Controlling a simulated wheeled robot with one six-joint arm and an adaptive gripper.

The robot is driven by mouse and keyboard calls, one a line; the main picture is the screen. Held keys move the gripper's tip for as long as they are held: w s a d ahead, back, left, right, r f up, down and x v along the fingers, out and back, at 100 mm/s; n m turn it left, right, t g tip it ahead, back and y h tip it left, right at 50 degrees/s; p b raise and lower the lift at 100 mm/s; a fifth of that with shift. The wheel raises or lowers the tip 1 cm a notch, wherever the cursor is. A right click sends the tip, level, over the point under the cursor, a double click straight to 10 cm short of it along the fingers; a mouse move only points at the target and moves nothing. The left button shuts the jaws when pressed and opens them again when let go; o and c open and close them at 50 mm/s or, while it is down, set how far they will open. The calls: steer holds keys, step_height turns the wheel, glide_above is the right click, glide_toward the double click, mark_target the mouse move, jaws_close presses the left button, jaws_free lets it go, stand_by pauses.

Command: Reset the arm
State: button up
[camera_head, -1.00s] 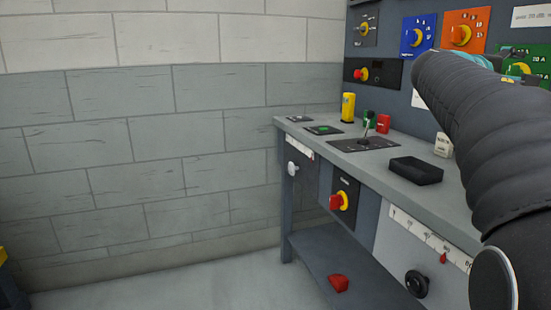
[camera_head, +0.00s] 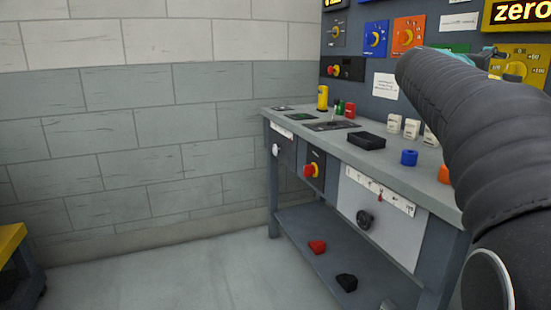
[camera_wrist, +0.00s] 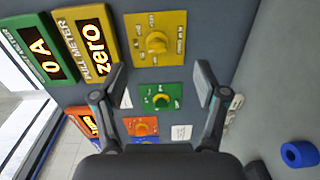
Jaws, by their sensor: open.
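My arm comes in from the right in the head view, and its black sleeve hides part of the workbench and panel. My gripper (camera_wrist: 160,80) is open and empty in the wrist view, its two fingers spread wide. Between and beyond the fingers are the yellow dial plate (camera_wrist: 156,38), the green dial plate (camera_wrist: 160,98) and the orange dial plate (camera_wrist: 141,126). The fingers look apart from the panel. In the head view the gripper end is mostly hidden behind my arm.
The grey workbench (camera_head: 290,124) carries a black block (camera_head: 367,140), a yellow cylinder (camera_head: 322,98) and a blue ring (camera_head: 409,158), also in the wrist view (camera_wrist: 299,154). Floor at left is clear up to a yellow-topped stand (camera_head: 12,242).

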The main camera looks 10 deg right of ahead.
steer(key=s+a+f+m+y, duration=0.1)
steer(key=s+a+f+y, duration=0.4)
steer(key=a+f, duration=0.6)
steer(key=s+a+f+m+y, duration=0.1)
steer(key=s+a+f+y, duration=0.5)
steer(key=s+a+f, duration=0.3)
steer(key=s+a+f+m+y, duration=0.1)
steer(key=s+a+f+y, duration=0.5)
steer(key=a+f, duration=0.8)
step_height(320, 180, down, 6)
steer(key=shift+s+a+r, duration=0.1)
steer(key=shift+s+a, duration=0.15)
steer(key=shift+s, duration=0.8)
stand_by(0.3)
